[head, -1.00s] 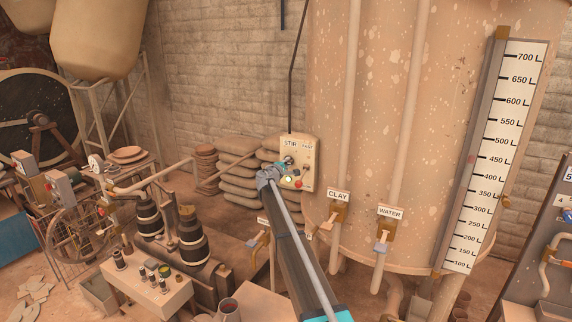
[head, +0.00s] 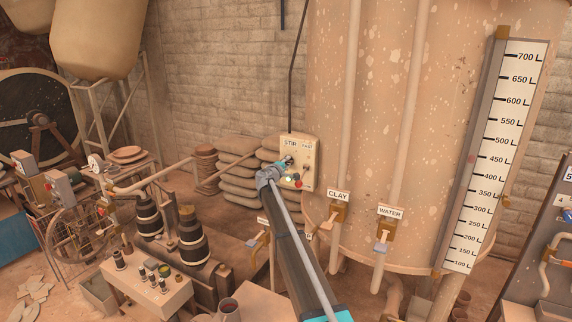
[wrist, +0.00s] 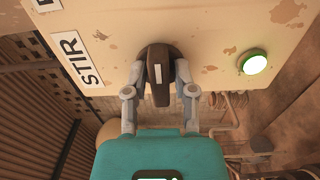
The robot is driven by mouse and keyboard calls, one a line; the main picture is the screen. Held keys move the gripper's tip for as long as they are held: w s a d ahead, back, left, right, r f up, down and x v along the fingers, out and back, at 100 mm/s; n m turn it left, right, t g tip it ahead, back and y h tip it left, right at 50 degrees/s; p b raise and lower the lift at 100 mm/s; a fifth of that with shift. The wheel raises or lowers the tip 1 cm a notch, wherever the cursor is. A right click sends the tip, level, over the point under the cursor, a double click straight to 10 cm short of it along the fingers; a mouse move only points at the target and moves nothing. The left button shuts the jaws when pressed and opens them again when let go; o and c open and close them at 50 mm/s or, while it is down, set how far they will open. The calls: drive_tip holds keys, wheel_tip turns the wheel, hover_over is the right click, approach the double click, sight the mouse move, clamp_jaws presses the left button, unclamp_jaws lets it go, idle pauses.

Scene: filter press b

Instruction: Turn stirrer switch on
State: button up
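The stirrer switch (wrist: 160,58) is a dark rotary knob with a white mark on its handle. It sits on a cream control panel (head: 306,172) beside a STIR label (wrist: 78,58). My gripper (wrist: 160,76) has one finger on each side of the knob and appears closed on it. A green light (wrist: 255,63) glows on the panel in the wrist view. A red button (head: 298,183) shows low on the panel.
CLAY (head: 338,196) and WATER (head: 390,212) valves with pipes are to the right of my arm. Stacked sacks (head: 238,172) are left of the panel. A bench with knobs (head: 150,285) stands at the lower left.

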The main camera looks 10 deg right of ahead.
drive_tip(key=shift+o, duration=0.7)
drive_tip(key=shift+s, duration=0.15)
drive_tip(key=v, duration=1.2)
drive_tip(key=s+d+f+m+g+y+b, duration=0.1)
drive_tip(key=s+d+f+m+g+b, duration=0.4)
drive_tip(key=s+f, duration=0.55)
drive_tip(key=s+d+f+m+g+y+b, duration=0.1)
drive_tip(key=s+d+f+m+g, duration=0.4)
drive_tip(key=s, duration=0.9)
drive_tip(key=s+a+f+g+y+b, duration=0.1)
drive_tip(key=s+f+y, duration=0.2)
drive_tip(key=s, duration=0.6)
drive_tip(key=s+a+f+g+y+b, duration=0.1)
drive_tip(key=s+f+g+y+b, duration=0.1)
drive_tip(key=s+f, duration=0.4)
drive_tip(key=s+a+f+g+y+b, duration=0.1)
drive_tip(key=s+f, duration=0.4)
drive_tip(key=s, duration=0.7)
drive_tip(key=y+b, duration=0.1)
drive_tip(key=y, duration=0.1)
drive_tip(key=shift+a+f+m+g+y, duration=0.25)
drive_tip(key=shift+f+m+g+y, duration=0.05)
